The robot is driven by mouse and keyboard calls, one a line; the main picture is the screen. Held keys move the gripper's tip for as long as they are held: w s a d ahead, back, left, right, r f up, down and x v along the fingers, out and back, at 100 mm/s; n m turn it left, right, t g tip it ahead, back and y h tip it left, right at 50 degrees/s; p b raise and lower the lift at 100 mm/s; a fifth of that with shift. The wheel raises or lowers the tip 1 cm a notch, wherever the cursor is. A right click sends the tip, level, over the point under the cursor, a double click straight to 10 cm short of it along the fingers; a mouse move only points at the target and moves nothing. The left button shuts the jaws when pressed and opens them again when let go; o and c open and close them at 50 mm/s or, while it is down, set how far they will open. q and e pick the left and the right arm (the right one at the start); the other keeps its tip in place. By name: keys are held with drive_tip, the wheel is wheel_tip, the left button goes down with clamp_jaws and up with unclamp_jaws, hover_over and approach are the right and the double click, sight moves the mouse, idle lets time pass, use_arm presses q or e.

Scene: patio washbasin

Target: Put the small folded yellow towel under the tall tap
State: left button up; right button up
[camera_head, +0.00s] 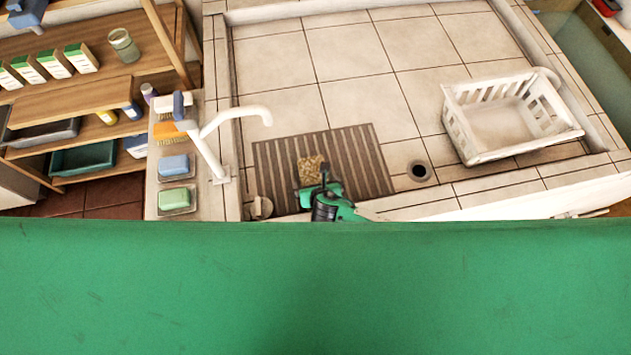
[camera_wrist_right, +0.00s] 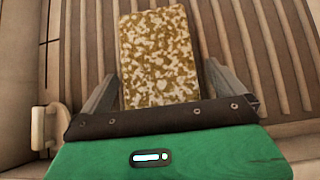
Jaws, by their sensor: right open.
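The small folded towel (camera_head: 310,167), mottled yellow and white, lies on a brown ribbed mat (camera_head: 362,160) in the basin. It also fills the upper middle of the right wrist view (camera_wrist_right: 158,58). My right gripper (camera_head: 313,182) is at its near end in the head view. In the right wrist view its open fingers (camera_wrist_right: 161,72) lie on either side of the towel; I cannot tell whether they touch it. The tall white tap (camera_head: 206,148) stands on the left ledge, its spout curving right over the basin, left of the towel. My left gripper is not in view.
A white slatted basket (camera_head: 455,122) stands at the basin's right, beside a round drain (camera_head: 420,171). Blue soap (camera_head: 173,165) and green soap (camera_head: 174,199) sit on the left ledge. A small pale object (camera_head: 261,207) is near the front left. Bare tile (camera_head: 280,110) lies behind the mat.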

drive_tip(key=c, duration=1.2)
drive_tip(key=shift+o, duration=0.2)
